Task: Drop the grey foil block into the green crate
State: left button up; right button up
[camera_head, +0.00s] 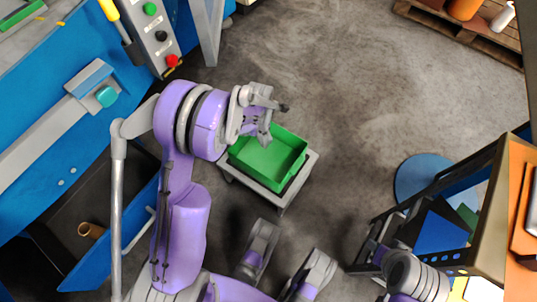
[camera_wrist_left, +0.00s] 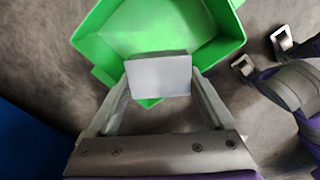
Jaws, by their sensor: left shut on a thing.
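The green crate (camera_head: 262,163) stands open on a low grey stand in the middle of the head view. My left gripper (camera_head: 275,121) is over the crate's far edge in that view. In the left wrist view, my left gripper (camera_wrist_left: 158,82) is shut on the grey foil block (camera_wrist_left: 159,77), a pale grey box held between the fingertips. The green crate (camera_wrist_left: 228,45) shows behind and beyond the block, which covers part of its near side. In the head view I cannot make out the block. My right arm is at the lower right; its fingers (camera_head: 375,253) are too unclear to read.
The low grey stand (camera_head: 283,197) carries the crate. A blue machine with a button panel (camera_head: 158,38) fills the left side. A cart or shelf (camera_head: 487,200) stands at the right, near a round blue floor disc (camera_head: 422,178). A wooden pallet (camera_head: 462,35) lies top right. Floor beyond the crate is clear.

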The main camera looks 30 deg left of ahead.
pick_arm(q)
jog(key=shift+f+b, duration=1.1)
jog(key=shift+f, duration=0.95)
jog(key=o, duration=1.1)
jog(key=shift+c, duration=0.2)
jog(key=shift+r, duration=0.1)
notch_tip(320, 180, up, 11)
jog(key=p, duration=0.3)
jog(key=shift+f, duration=0.2)
